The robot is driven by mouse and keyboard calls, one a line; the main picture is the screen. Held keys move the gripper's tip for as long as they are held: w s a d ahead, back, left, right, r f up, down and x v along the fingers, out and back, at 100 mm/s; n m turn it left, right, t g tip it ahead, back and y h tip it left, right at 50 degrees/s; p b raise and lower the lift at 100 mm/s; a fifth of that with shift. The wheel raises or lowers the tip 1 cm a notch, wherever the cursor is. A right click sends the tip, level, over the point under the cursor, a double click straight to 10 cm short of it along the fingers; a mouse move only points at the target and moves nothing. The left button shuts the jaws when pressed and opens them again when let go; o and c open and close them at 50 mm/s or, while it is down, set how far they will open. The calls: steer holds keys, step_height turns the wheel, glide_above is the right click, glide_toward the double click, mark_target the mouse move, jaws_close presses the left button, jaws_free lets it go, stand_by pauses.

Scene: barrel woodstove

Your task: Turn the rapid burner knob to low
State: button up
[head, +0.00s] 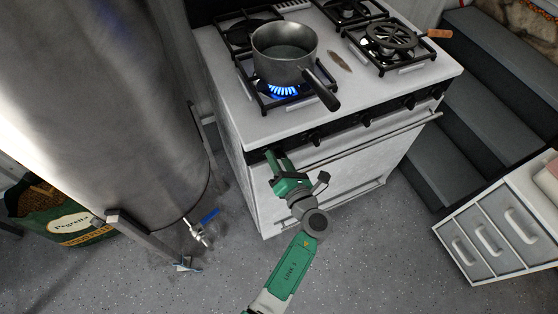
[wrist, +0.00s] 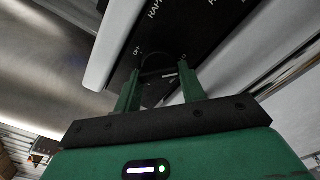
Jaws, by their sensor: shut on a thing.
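The white stove (head: 235,105) has a dark front panel with a row of black knobs. My gripper (head: 272,160) is at the left end of this panel and is shut on a knob. The gripper hides this knob in the head view. In the wrist view the dark round knob (wrist: 160,66) sits between the two green fingers, against the black panel (wrist: 205,35). White markings show near it, partly cut off and tilted. Its pointer angle is hard to make out. The blue flame (head: 283,91) burns at the front left burner, under a grey saucepan (head: 284,65).
Another knob (head: 314,140) is just right of my gripper. An oven handle bar (head: 370,143) runs below the panel. The saucepan handle (head: 322,94) points toward the front edge. A large metal tank (head: 110,100) stands close on the left. Drawers (head: 500,225) stand at the right.

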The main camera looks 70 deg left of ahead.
steer(key=shift+n, duration=0.3)
steer(key=o, duration=1)
steer(key=d+p, duration=0.1)
steer(key=d, duration=0.3)
steer(key=d+p, duration=0.1)
steer(key=d, duration=0.2)
steer(key=shift+w+d, duration=0.2)
steer(key=shift+d, duration=0.2)
